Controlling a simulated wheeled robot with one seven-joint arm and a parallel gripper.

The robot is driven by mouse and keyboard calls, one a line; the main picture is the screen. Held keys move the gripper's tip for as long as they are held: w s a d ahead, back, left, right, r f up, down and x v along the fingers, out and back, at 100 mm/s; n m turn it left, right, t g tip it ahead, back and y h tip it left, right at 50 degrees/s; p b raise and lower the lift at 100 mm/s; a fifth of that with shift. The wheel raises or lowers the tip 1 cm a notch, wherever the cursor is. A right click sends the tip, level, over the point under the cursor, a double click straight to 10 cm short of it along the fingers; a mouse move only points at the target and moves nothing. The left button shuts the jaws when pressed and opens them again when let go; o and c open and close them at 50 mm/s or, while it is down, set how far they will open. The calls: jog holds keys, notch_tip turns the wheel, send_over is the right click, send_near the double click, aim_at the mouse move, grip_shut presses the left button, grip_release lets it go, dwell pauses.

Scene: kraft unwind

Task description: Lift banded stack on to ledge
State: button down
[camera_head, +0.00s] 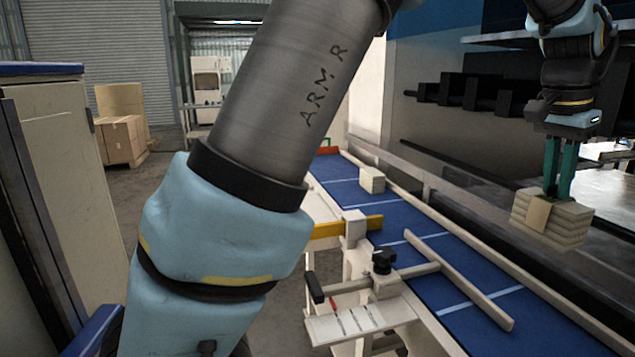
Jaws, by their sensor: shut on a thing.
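My gripper (557,190) is at the right, pointing down, with its two green fingers shut on a banded stack (569,222). The stack is cream, made of several flat layers, with a tan band on its near face. It looks roughly level and appears held above the far side of the blue conveyor. The fingertips are partly hidden by the stack. A grey ledge (490,40) runs along the machine at the upper right, behind my arm; I cannot be sure it is the task's ledge.
The blue conveyor (411,263) has pale cross lines, side rails and a slanted guide bar (459,280). Another pale block (371,180) sits farther up it. Black brackets (470,92) project from the machine wall. A shiny metal surface (608,183) lies at the far right.

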aim_at(555, 186)
jog(key=shift+r, duration=3.65)
jog(key=shift+a, duration=0.1)
jog(key=s+a+b, duration=0.3)
jog(key=a+b, duration=0.2)
jog(key=a, duration=0.6)
jog(key=shift+a+b, duration=0.25)
jog(key=shift+b, duration=0.05)
jog(key=s+a+b, duration=0.3)
jog(key=a, duration=0.8)
jog(key=shift+a, duration=0.3)
jog(key=shift+s, duration=0.1)
